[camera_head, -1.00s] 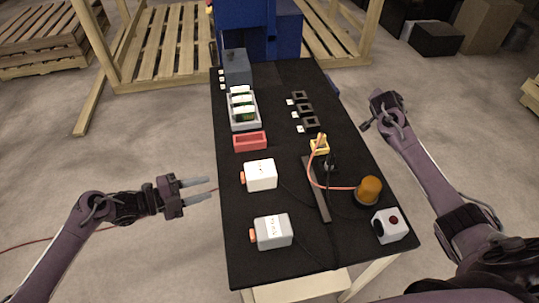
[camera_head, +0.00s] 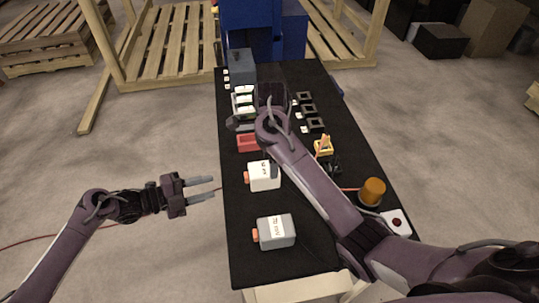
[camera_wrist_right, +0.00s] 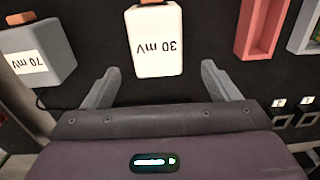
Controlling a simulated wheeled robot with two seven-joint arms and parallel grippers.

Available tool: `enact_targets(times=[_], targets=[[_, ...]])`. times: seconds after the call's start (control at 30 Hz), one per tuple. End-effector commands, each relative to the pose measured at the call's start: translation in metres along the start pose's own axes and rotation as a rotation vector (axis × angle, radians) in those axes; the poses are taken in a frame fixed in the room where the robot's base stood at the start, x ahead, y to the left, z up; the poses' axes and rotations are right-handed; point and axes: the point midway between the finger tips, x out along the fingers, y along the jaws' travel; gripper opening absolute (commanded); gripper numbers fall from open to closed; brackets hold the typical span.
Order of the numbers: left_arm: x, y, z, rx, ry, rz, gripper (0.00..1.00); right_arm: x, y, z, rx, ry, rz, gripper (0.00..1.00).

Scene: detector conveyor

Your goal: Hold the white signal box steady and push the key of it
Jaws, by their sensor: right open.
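The white signal box (camera_head: 264,178) lies on the black table in the head view, with its orange key (camera_head: 247,178) on its left side. In the right wrist view, the white box (camera_wrist_right: 157,25) reads "30 mV" upside down, and its orange key shows at the top edge. My right gripper (camera_wrist_right: 160,67) is open, its fingers pointing toward the box with one on either side of its near end. In the head view my right arm hides that gripper. My left gripper (camera_head: 201,187) is open and empty, left of the table.
A grey box marked "70 mV" (camera_head: 276,232) sits in front of the white box. A red tray (camera_head: 246,143) is behind it. An orange lamp (camera_head: 373,190) and a white box with a red button (camera_head: 397,222) stand at the right edge. Cables lie between.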

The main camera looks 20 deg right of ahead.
Motion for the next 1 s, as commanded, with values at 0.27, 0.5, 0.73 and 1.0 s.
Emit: enact_targets(times=[0.27, 0.5, 0.73, 1.0], targets=[[0.0, 0.0, 0.0, 0.0, 0.0, 0.0, 0.36, 0.031, 0.004, 0.004, 0.0, -0.006, 0.013, 0.82], [0.0, 0.0, 0.0, 0.0, 0.0, 0.0, 0.36, 0.065, 0.004, 0.004, -0.001, -0.007, 0.01, 0.82], [0.0, 0.0, 0.0, 0.0, 0.0, 0.0, 0.36, 0.078, 0.004, 0.004, -0.001, -0.005, 0.009, 0.82], [0.0, 0.0, 0.0, 0.0, 0.0, 0.0, 0.36, 0.078, 0.003, 0.004, -0.001, -0.005, 0.008, 0.77]])
